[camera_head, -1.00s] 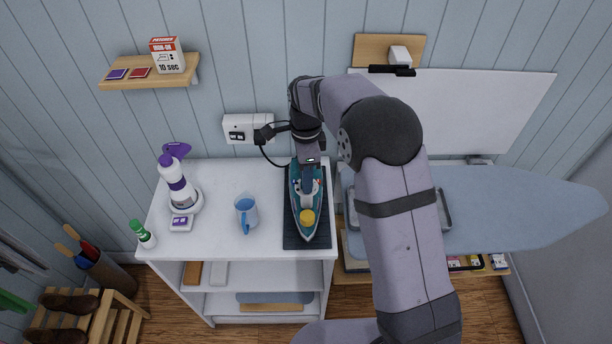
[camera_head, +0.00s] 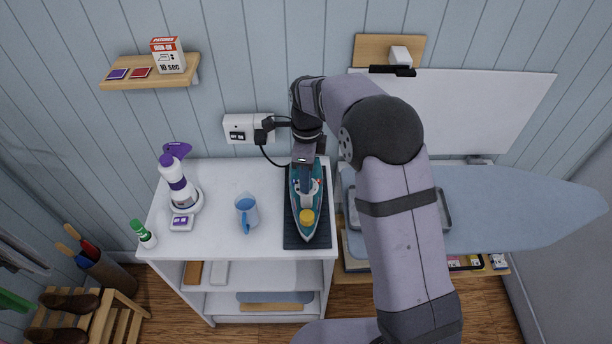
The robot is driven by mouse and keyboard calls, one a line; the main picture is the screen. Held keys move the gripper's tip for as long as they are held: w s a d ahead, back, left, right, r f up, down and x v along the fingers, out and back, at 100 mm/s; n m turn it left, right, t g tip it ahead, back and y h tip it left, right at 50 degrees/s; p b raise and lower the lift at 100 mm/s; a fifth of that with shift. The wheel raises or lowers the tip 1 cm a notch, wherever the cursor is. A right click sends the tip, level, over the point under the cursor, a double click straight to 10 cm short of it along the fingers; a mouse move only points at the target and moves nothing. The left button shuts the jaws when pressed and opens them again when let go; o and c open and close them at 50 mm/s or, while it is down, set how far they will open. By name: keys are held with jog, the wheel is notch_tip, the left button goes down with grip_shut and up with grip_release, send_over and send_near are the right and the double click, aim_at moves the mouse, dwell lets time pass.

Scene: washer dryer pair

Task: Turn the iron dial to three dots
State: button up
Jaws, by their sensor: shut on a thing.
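A teal iron (camera_head: 297,210) lies on a dark mat (camera_head: 322,237) at the right of the white cabinet top, its tip towards the front. A yellow round part (camera_head: 307,217) sits near its tip. Small red and white marks show beside the middle of its body. My gripper (camera_head: 306,171) points down over the rear half of the iron and is shut on the iron dial. The fingertips and the dial are small and mostly hidden, so the dial's setting cannot be read.
A blue jug (camera_head: 247,213) and a white-and-purple bottle (camera_head: 178,187) stand left of the iron. A wall socket (camera_head: 238,128) with a black cord is behind. An ironing board (camera_head: 520,205) stands at right.

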jog(key=o, duration=1.1)
jog(key=shift+r, duration=0.15)
jog(key=shift+w+d+r+b, duration=0.1)
jog(key=shift+r+b, duration=1.15)
jog(key=shift+r, duration=2.3)
jog(key=shift+s+d+f+n, duration=0.1)
jog(key=shift+s+d+n, duration=0.25)
jog(key=shift+d+n, duration=0.15)
jog(key=s+d+f+n, duration=0.2)
jog(key=s+d+n, duration=0.2)
jog(key=s+n, duration=0.2)
jog(key=s+d+f+n, duration=0.3)
jog(key=s+n, duration=0.3)
jog(key=s, duration=0.3)
jog(key=s+d+f+n, duration=0.3)
jog(key=s+d+n, duration=0.2)
jog(key=s+n, duration=0.2)
jog(key=shift+s+d, duration=0.2)
jog(key=shift+s, duration=0.55)
